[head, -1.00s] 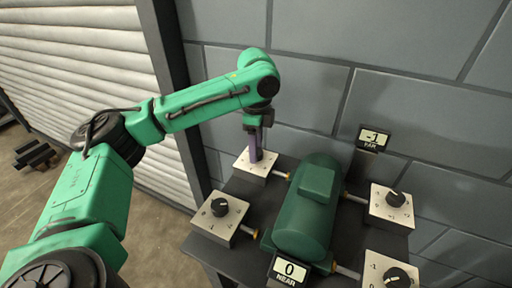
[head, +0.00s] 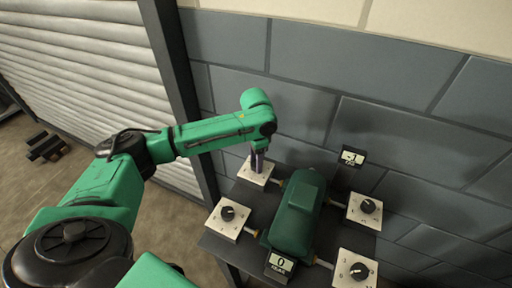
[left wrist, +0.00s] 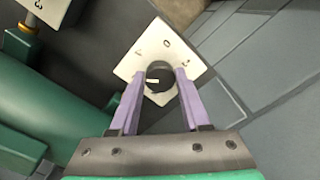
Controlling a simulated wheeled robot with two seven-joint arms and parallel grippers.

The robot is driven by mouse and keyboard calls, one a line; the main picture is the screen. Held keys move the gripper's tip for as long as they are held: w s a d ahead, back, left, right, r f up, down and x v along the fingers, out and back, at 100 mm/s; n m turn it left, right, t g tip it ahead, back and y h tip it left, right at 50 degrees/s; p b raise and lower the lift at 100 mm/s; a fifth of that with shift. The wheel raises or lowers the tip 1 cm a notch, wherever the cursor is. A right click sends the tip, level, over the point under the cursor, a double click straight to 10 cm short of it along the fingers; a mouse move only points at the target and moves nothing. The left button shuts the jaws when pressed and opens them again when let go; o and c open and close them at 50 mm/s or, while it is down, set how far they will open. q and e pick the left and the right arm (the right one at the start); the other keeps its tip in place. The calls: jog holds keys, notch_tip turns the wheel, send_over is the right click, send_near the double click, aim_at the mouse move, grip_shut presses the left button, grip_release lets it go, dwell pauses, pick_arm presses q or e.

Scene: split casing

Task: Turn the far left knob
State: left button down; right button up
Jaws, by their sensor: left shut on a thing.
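The far left knob is a black knob (left wrist: 158,76) on a white dial box (head: 249,173) at the back left of the dark table. In the left wrist view its pale pointer mark shows, with numbers on the plate around it. My left gripper (head: 258,163) reaches down onto this knob from above. Its two purple fingers (left wrist: 158,85) stand on either side of the knob and are shut on it. In the head view the knob is hidden behind the fingers. The far display (head: 352,157) at the back right is too blurred to read surely. My right gripper is not seen.
A green casing (head: 297,215) lies mid-table. The near left knob (head: 228,213), far right knob (head: 368,206) and near right knob (head: 359,271) sit on white boxes around it. The near display (head: 281,262) reads 0. A grey block wall (head: 400,140) stands close behind.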

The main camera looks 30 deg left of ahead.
pick_arm(q)
jog(key=n+p, duration=0.2)
jog(key=p, duration=0.1)
jog(key=n+p, duration=0.5)
jog(key=p, duration=0.2)
jog(key=shift+r, duration=0.35)
jog(key=shift+n+p, duration=0.4)
jog(key=shift+n, duration=0.3)
jog(key=n+p, duration=0.1)
jog(key=n, duration=0.1)
jog(key=shift+f+n, duration=0.2)
jog(key=shift+n, duration=0.2)
jog(key=n, duration=0.4)
jog(key=shift+w+n, duration=0.1)
jog(key=shift+n, duration=0.3)
jog(key=shift+c, duration=1.8)
grip_release()
